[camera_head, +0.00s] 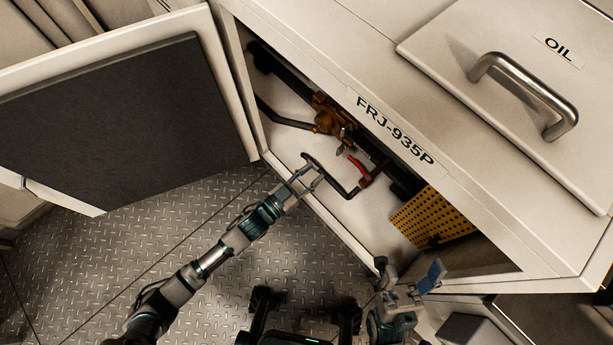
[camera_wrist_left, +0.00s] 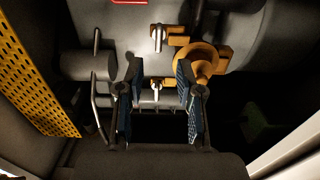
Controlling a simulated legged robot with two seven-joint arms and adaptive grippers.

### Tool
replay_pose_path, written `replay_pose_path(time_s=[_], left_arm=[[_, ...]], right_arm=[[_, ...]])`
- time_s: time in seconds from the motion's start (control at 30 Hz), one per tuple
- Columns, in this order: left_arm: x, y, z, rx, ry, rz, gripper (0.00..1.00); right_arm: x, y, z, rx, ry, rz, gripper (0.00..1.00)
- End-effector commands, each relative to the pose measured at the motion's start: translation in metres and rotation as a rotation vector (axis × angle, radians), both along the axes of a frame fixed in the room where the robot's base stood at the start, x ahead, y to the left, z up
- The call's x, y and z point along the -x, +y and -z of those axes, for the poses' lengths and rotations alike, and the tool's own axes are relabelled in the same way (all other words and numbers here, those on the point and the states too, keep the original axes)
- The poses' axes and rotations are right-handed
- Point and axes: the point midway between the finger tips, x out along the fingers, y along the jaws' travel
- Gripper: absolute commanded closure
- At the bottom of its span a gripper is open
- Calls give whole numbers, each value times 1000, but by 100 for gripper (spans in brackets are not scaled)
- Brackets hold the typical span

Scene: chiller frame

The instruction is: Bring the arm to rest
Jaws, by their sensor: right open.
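My left gripper (camera_head: 312,175) is at the end of my left arm, which reaches up from the lower left to the opening of the white cabinet (camera_head: 345,225). In the head view it is beside a dark bent pipe (camera_head: 345,190); I cannot tell whether they touch. In the left wrist view its two blue-padded fingers (camera_wrist_left: 159,75) stand apart with nothing gripped between them. A brass valve body (camera_wrist_left: 200,62) and a small silver fitting (camera_wrist_left: 157,86) lie beyond them. My right gripper (camera_head: 407,278) is open and empty, low in front of the cabinet.
The cabinet door (camera_head: 110,120) stands open at the left. Inside are brass fittings (camera_head: 328,115), a red lever (camera_head: 357,164) and a yellow perforated panel (camera_head: 432,217). A lid with a metal handle (camera_head: 525,90) is on top. The diamond-plate floor (camera_head: 130,250) is clear at the lower left.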

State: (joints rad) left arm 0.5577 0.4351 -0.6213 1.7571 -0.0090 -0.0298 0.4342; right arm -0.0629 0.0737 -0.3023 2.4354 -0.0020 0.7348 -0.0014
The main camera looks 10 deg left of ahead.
Motion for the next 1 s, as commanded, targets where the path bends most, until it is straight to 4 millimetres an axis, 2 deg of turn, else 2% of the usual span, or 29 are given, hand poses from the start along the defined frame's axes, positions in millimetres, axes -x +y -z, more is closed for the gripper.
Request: replay_pose_path(time_s=[0.2, 0.8, 0.87, 0.93, 0.97, 1.0], left_arm=[[15, 11, 0, 0, 0, 0, 64], [17, 9, -2, 6, -5, 3, 64], [23, 4, -9, 28, -23, 11, 64], [36, -6, -28, 80, -74, 26, 64], [45, -10, -41, 113, -107, 32, 64], [59, -16, -62, 164, -164, 38, 64]], right_arm=[[0, 0, 0, 0, 0, 0, 29], [-2, 0, 1, 0, 2, 0, 29], [0, 0, 0, 0, 0, 0, 29], [0, 0, 0, 0, 0, 0, 29], [0, 0, 0, 0, 0, 0, 29], [0, 0, 0, 0, 0, 0, 29]])
